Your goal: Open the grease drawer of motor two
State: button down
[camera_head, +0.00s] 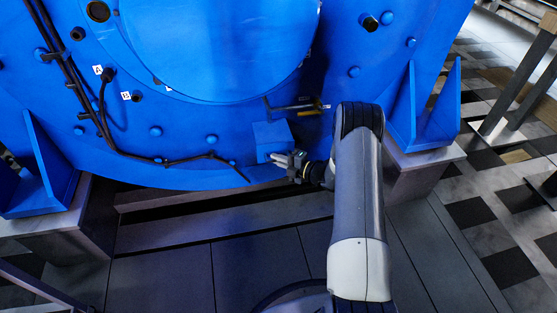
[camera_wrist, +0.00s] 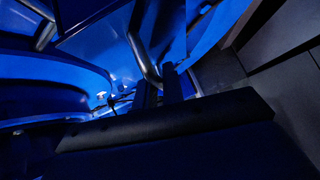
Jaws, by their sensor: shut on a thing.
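The blue motor (camera_head: 200,125) fills the upper part of the head view. A small blue box-shaped drawer (camera_head: 271,134) stands out from its lower front. My gripper (camera_head: 280,159) is at the drawer's lower front, shut on its handle. In the wrist view the two dark fingers (camera_wrist: 158,82) meet a pale metal bar, the drawer handle (camera_wrist: 146,58), beside blue faces. The wrist view is dark, and the exact grip is partly hidden. I cannot tell how far the drawer stands out from its housing.
A T-shaped metal bar (camera_head: 297,107) sticks out just above the drawer. A black cable (camera_head: 100,115) runs down the motor's left side, past labels A and B. Blue brackets (camera_head: 428,112) on grey plinths stand at both sides.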

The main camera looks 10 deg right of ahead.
jog(key=shift+s, duration=0.1)
jog(key=s+p, duration=0.2)
jog(key=s, duration=0.9)
jog(key=shift+s, duration=0.15)
jog(key=c, duration=1.5)
grip_release()
jog(key=p+v, duration=0.2)
jog(key=v, duration=0.8)
jog(key=shift+s+d, duration=0.25)
jog(key=shift+s, duration=0.05)
